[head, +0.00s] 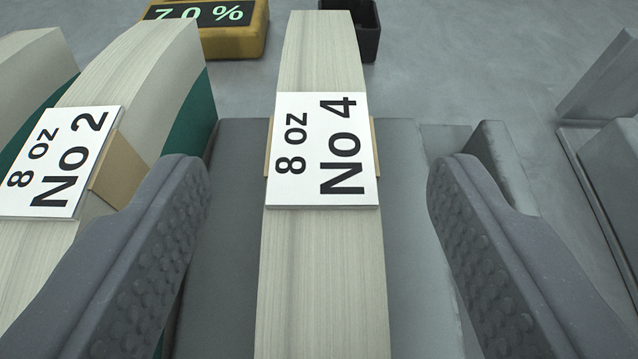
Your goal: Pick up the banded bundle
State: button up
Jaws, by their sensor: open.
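A long pale bundle (320,270) with a tan band around it carries a white label (322,150) reading "8 oz No 4". It runs away from me through the middle of the head view. My gripper (318,180) is open, with one dark textured finger on each side of the bundle. Gaps show between both fingers and the bundle. The near end of the bundle is cut off by the bottom of the picture.
Another banded bundle (140,75), labelled "8 oz No 2", lies close beside my left finger. A yellow box (240,45) with a display reading "7.0 %" and a black container (370,40) stand at the back. Grey blocks (610,100) stand at the right.

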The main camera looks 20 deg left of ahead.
aim_at(319, 151)
jog(key=b+x, duration=0.1)
jog(key=x, duration=0.4)
jog(key=shift+f, duration=0.15)
jog(key=shift+s, duration=0.1)
grip_shut()
